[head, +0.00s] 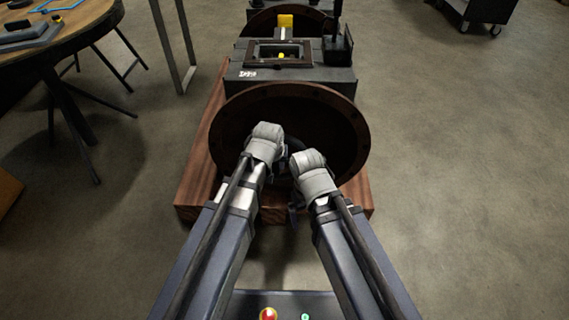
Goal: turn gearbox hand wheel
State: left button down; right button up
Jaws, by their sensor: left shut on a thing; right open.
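The gearbox (345,75) is a dark box on a wooden base, with a large round dark housing (232,110) facing me. Inside the housing's hollow, a small dark curved part (295,146) shows between my wrists; it looks like the hand wheel, mostly hidden by my arms. My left gripper (279,168) reaches into the lower middle of the housing and is shut on what appears to be the wheel's rim, though the contact is hard to see. My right gripper (294,196) is open, lower and to the right, close to the left one. Its fingers are small and dark.
The reddish wooden base (195,190) sticks out on both sides of the housing. A round wooden table (75,35) with tools stands at the upper left. A dark cart (485,12) is at the upper right. The floor on the right is clear.

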pick_arm(q)
jog(key=shift+y, duration=0.4)
jog(key=c, duration=0.6)
grip_release()
jog(key=shift+c, duration=0.2)
jog(key=shift+r, duration=0.1)
jog(key=p+v, duration=0.7)
jog(key=shift+r, duration=0.3)
jog(key=shift+s, duration=0.15)
